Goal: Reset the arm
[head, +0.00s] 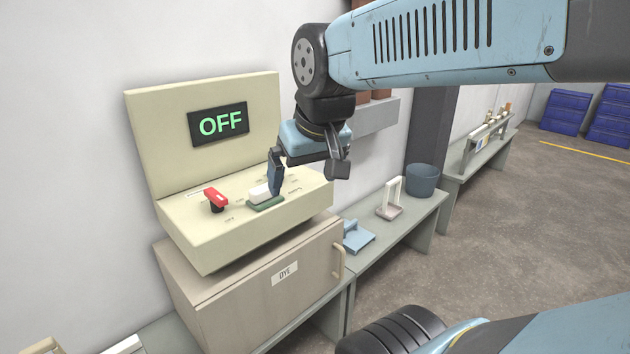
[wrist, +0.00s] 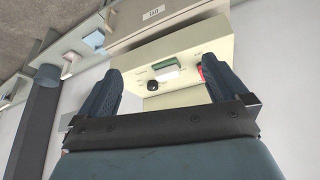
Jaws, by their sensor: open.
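My gripper (head: 307,182) is open and empty, at the end of my bent blue arm. It hangs in front of and over the right part of the cream control box (head: 185,232). In the head view one dark finger overlaps the white rocker on a green base (head: 266,203); I cannot tell from this view whether they touch. In the wrist view the rocker (wrist: 166,72) shows between the spread fingers, apart from both. A black knob (wrist: 152,86) also shows there; my gripper hides it in the head view.
The box's display (head: 220,123) reads OFF. A red switch (head: 215,199) sits on the left. Below is a cabinet (head: 260,300) labelled DYE. A bench to the right bears a blue item (head: 357,237), a handled tray (head: 390,210) and a bucket (head: 422,181). Open floor lies further right.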

